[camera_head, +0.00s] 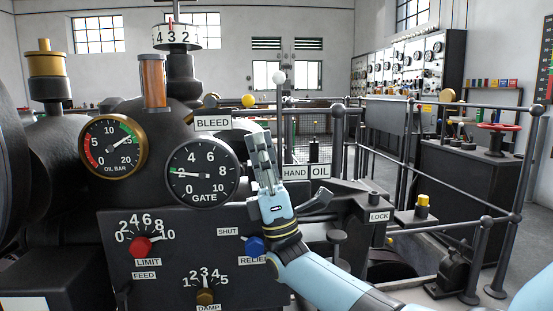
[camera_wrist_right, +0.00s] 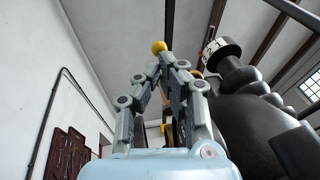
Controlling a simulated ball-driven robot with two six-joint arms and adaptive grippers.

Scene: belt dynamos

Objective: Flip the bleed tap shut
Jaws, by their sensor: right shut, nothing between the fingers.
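My right gripper (camera_head: 260,137) points upward just below and slightly right of the knob, fingers shut and empty. In the right wrist view the yellow knob (camera_wrist_right: 159,46) shows just beyond the fingertips (camera_wrist_right: 161,64). I cannot tell if they touch, but a small gap shows in the head view. The brass fitting is largely hidden behind the fingers there. My left gripper is not in view.
The GATE gauge (camera_head: 202,172) stands close left of my right gripper. A white-knobbed lever (camera_head: 279,78) rises to its right, near the HAND label (camera_head: 294,173). The blue relief knob (camera_head: 254,246) lies below. Railings (camera_head: 440,105) stand at right.

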